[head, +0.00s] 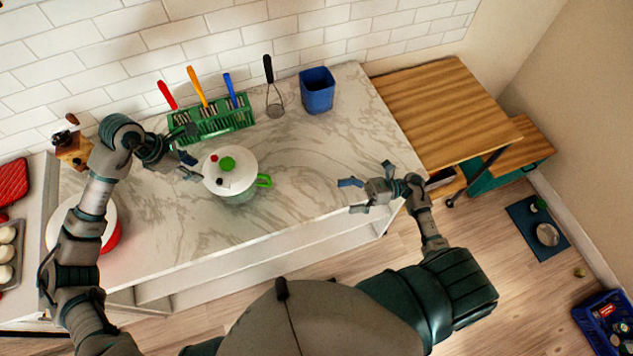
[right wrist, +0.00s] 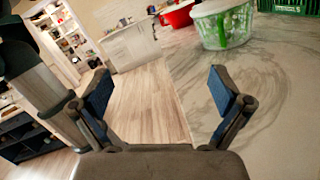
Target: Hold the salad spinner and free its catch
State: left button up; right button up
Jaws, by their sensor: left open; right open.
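The salad spinner (head: 238,182) stands upright on the marble counter, with a white lid, a green knob (head: 227,164), a small red button (head: 214,158) and a green handle (head: 264,181) on its right side. It also shows in the right wrist view (right wrist: 222,24), where its clear bowl has green inside. My left gripper (head: 190,166) is open just left of the lid, with its fingers close to the rim; I cannot tell whether they touch. My right gripper (head: 352,196) is open and empty near the counter's front right, well apart from the spinner. It also shows in the right wrist view (right wrist: 164,92).
A green utensil rack (head: 215,124) stands behind the spinner, with a whisk (head: 272,90) and blue bin (head: 317,92) to its right. A red-and-white pot (head: 112,236) and a wooden grinder (head: 72,150) are at left. The counter (head: 330,150) between spinner and right gripper is clear.

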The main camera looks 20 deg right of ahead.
aim_at(261, 177)
jog(key=w+a+n+t+h, duration=0.1)
jog(key=w+n, duration=0.1)
jog(key=w+a+f+n+t+h, duration=0.1)
jog(key=w+a+n+t, duration=0.1)
jog(key=w+a+f+n+t+h, duration=0.1)
jog(key=w+a+n+t, duration=0.1)
jog(key=w, duration=0.1)
jog(key=shift+a+f, duration=0.1)
jog(key=shift+a, duration=0.1)
jog(key=shift+w+a+n+h, duration=0.2)
jog(key=shift+w+n+h, duration=0.1)
jog(key=shift+n, duration=0.1)
jog(key=shift+w+a+f, duration=0.1)
jog(key=shift+w+a, duration=0.05)
jog(key=shift+a, duration=0.15)
jog(key=x, duration=1.7)
jog(key=shift+w+d+r, duration=0.1)
jog(key=shift+w+r, duration=0.05)
jog(key=shift+r, duration=0.05)
jog(key=shift+d, duration=0.15)
grip_shut()
